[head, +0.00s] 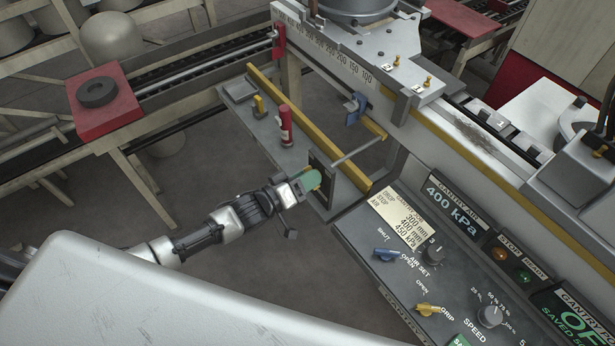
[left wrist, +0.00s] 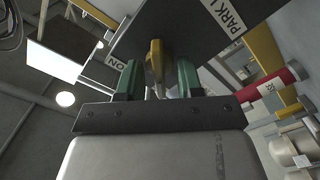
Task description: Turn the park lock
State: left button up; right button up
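The park lock's yellow handle (left wrist: 155,58) shows in the left wrist view, on a dark panel (left wrist: 190,25) with a partly visible label starting "PARK" and another label reading "ON". My left gripper (left wrist: 158,80) has green fingertips, one on each side of the handle. They look open, with a visible gap on the right side; contact on the left side is unclear. My right gripper is not in view.
A grey control panel (head: 450,270) with knobs and displays stands to the right. The grey bench (head: 262,128) carries a red cylinder (head: 285,125) and a yellow rail (head: 300,120). A metal rod (head: 358,150) juts out near the gripper. Floor is open left of the bench.

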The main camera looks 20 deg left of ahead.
pick_arm(q)
jog(key=b+v, duration=0.2)
jog(key=v, duration=0.8)
jog(key=shift+s+a+b, duration=0.25)
jog(key=shift+s+b, duration=0.05)
